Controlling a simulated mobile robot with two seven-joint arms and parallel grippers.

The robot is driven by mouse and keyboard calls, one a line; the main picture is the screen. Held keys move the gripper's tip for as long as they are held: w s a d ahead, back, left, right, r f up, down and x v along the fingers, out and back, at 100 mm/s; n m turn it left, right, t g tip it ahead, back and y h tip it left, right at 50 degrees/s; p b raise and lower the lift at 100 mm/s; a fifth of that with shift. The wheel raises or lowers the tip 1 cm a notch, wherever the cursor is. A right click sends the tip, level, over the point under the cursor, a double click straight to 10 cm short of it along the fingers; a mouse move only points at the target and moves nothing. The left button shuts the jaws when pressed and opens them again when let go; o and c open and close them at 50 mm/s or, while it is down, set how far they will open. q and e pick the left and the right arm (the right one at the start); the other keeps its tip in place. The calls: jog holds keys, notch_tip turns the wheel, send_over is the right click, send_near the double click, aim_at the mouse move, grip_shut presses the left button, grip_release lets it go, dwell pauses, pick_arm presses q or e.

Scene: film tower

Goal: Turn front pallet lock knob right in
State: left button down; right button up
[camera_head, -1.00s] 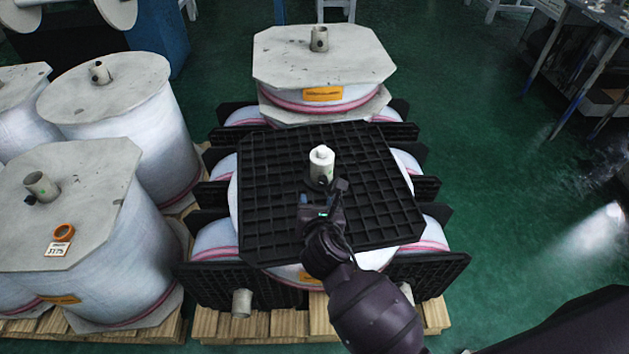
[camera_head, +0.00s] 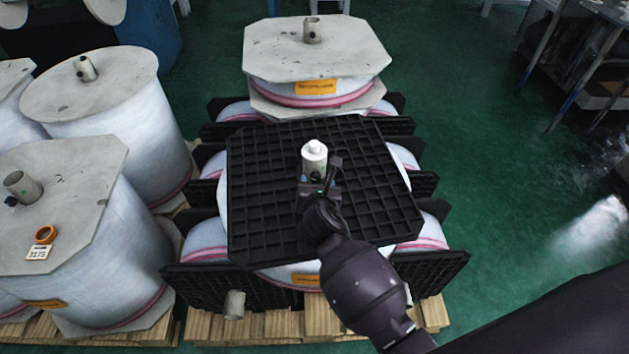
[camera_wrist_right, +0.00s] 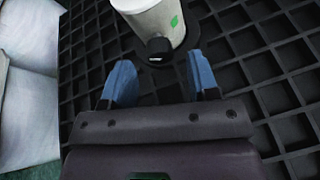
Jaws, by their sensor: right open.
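The front pallet's black grid plate (camera_head: 265,215) lies on top of a white film roll. A white core tube (camera_head: 314,155) stands upright from the middle of the plate. It also shows in the right wrist view (camera_wrist_right: 152,20), with a green mark. A small black lock knob (camera_wrist_right: 159,47) sticks out from the tube's near side. My right gripper (camera_head: 319,180) is over the plate at the tube's near side. In the right wrist view its two blue fingertips (camera_wrist_right: 160,85) are apart, with the knob just beyond the gap between them. My left gripper is not in view.
Behind stands another film roll with a grey plate (camera_head: 290,55). A wooden pallet (camera_head: 265,325) lies below. The green floor (camera_head: 500,190) at right is clear.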

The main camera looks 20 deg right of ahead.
jog(key=shift+x, duration=1)
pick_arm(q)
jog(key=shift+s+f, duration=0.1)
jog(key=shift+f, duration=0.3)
pick_arm(e)
jog(key=shift+r, duration=0.1)
